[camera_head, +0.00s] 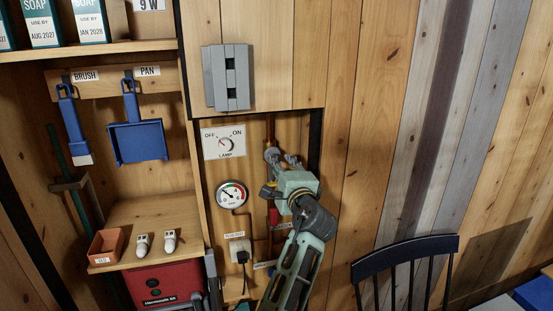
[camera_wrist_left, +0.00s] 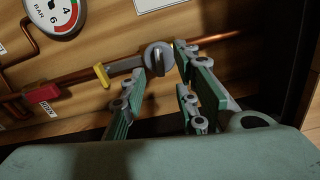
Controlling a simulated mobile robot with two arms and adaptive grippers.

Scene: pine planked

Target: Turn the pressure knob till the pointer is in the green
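The round pressure gauge (camera_head: 232,195) hangs on the wood wall in the head view. Its pointer is too small to read there. The grey round pressure knob (camera_wrist_left: 158,57) sits on a copper pipe. My left gripper (camera_wrist_left: 166,66) is open, with its fingers around and short of the knob; I cannot tell whether they touch. In the head view this gripper (camera_head: 279,170) partly covers the knob. My right gripper is not in view.
A yellow lever (camera_wrist_left: 102,75) and a red handle (camera_wrist_left: 43,93) sit along the pipe beside the knob. A lamp switch plate (camera_head: 224,143) is above the gauge. A socket with a plug (camera_head: 240,250) is below. A dark chair (camera_head: 405,255) stands right.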

